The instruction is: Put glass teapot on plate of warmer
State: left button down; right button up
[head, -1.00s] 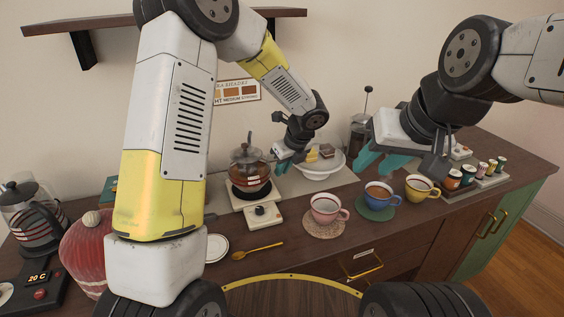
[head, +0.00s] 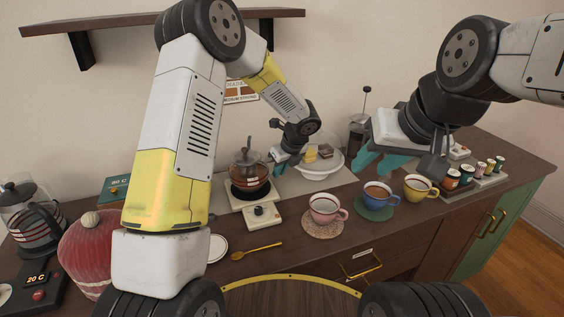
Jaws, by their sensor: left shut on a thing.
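The glass teapot (head: 249,174), with amber liquid and a dark lid, is upright at the back middle of the counter. My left gripper (head: 275,157) is on the teapot's right side and shut on it; the teapot's handle is mostly hidden by the fingers. The warmer (head: 236,206) is a cream unit with a dark round plate (head: 236,194) and a front knob (head: 262,211). The teapot is over the plate, its base close to it; I cannot tell whether they touch. My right gripper (head: 382,165), with teal fingers apart, is open and empty above the counter, behind the cups.
Pink (head: 325,208), blue (head: 377,196) and yellow (head: 419,188) cups stand right of the warmer. A gold spoon (head: 257,249) lies in front. A French press (head: 357,133) stands at the back.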

pick_arm(q)
jog(key=c, duration=1.5)
grip_release()
jog(key=shift+f, duration=0.1)
jog(key=shift+o, duration=0.2)
jog(key=v, duration=1.2)
jog(key=s+a+r+n+h, duration=0.1)
jog(key=s+a+r+n, duration=0.9)
jog(key=s+n, duration=0.2)
jog(key=s+a+r+n+t+h, duration=0.1)
jog(key=s+n+h, duration=0.1)
jog(key=s+n, duration=0.5)
jog(key=s+a+r+n+t+h, duration=0.1)
jog(key=s+a+r+n+h, duration=0.1)
jog(key=s+n, duration=0.6)
jog(key=shift+s+a+r+n, duration=0.15)
jog(key=shift+s+r+n, duration=0.1)
jog(key=shift+n, duration=0.05)
